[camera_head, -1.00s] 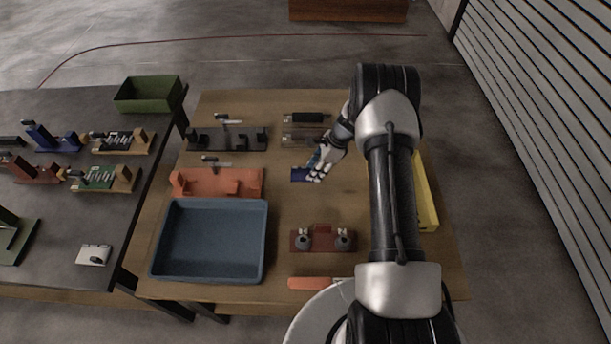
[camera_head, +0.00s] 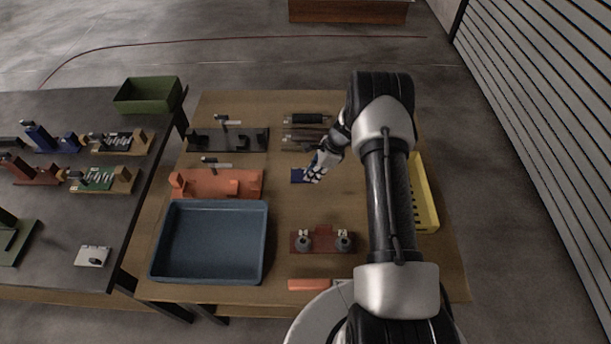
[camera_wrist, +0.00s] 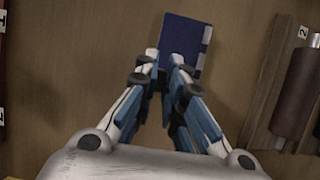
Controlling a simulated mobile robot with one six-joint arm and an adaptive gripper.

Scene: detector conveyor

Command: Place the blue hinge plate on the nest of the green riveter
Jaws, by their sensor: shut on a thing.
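The blue hinge plate (camera_head: 297,174) is a small dark blue rectangle at the middle of the wooden table; in the wrist view (camera_wrist: 186,42) it shows lighter hinge pieces along its right edge. My gripper (camera_head: 309,176) is low at the plate's right side. In the wrist view my gripper (camera_wrist: 169,68) is shut on the plate's near edge. I cannot tell whether the plate is lifted off the table. A dark green fixture (camera_head: 14,238), seemingly the green riveter, is cut by the left picture edge on the grey table; its nest is not clear.
A blue tray (camera_head: 265,245), an orange fixture (camera_head: 215,184) and a black fixture (camera_head: 228,139) stand left of my gripper. Dark rollers (camera_head: 306,119) lie behind it. A maroon stand (camera_head: 322,240) is in front, a yellow bin (camera_head: 425,200) right. A gap separates the tables.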

